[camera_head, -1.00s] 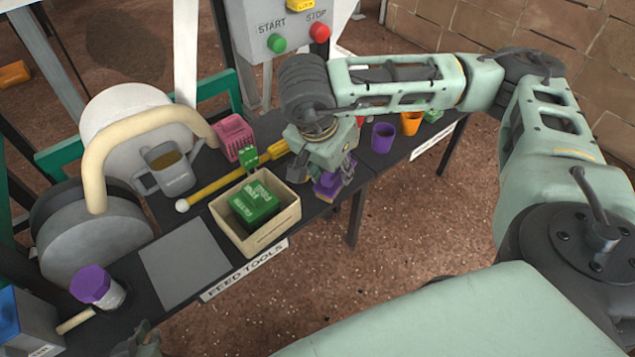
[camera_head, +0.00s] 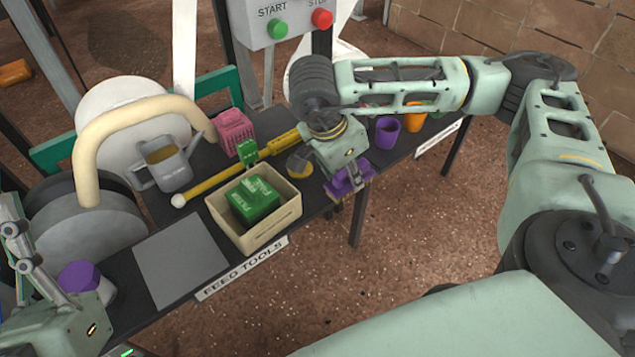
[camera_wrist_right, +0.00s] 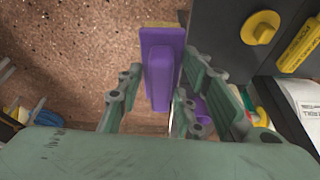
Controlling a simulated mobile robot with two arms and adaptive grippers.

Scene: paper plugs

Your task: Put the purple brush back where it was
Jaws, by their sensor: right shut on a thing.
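The purple brush (camera_head: 352,182) is in my right gripper (camera_head: 345,178), held over the front edge of the dark table. The right wrist view shows the brush's purple back and raised grip (camera_wrist_right: 160,75) between the two green fingers (camera_wrist_right: 158,95), with a yellowish strip at its far end. In that view the floor lies under most of the brush and the table edge is on its right. My left gripper (camera_head: 35,275) is at the lower left of the head view, beside a purple-lidded jar (camera_head: 82,277). Its fingertips are not clear.
On the table are a beige box (camera_head: 225,233) holding a green block (camera_head: 254,200), a yellow-handled tool (camera_head: 215,181), a grey watering can (camera_head: 165,165), a pink basket (camera_head: 233,131) and a yellow round piece (camera_head: 299,165). Purple (camera_head: 387,133) and orange (camera_head: 414,121) cups stand farther right.

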